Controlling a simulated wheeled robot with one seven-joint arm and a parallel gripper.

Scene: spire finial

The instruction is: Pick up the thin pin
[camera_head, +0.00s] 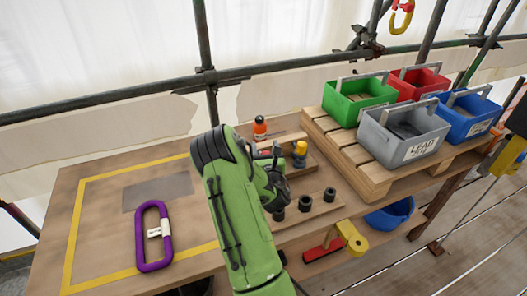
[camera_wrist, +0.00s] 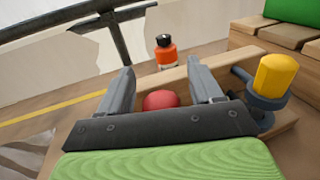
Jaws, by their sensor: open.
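My gripper (camera_wrist: 161,78) is open, its two grey fingers apart, low over a wooden rack (camera_wrist: 226,62) on the bench. A rounded red top (camera_wrist: 160,100) shows between the fingers in the wrist view. The gripper body hides whatever is below it, and I cannot tell whether it is the thin pin's head. A thicker yellow-topped piece (camera_wrist: 275,75) stands in a grey ring to the right of the fingers; it also shows in the head view (camera_head: 300,148). In the head view my gripper (camera_head: 278,180) covers part of the rack.
An orange bottle (camera_head: 260,128) stands behind the rack. Several dark sockets sit on a wooden strip (camera_head: 320,208) in front. A purple link (camera_head: 153,236) lies at left. A pallet (camera_head: 345,160) with colored bins stands at right. The bench's left part is mostly clear.

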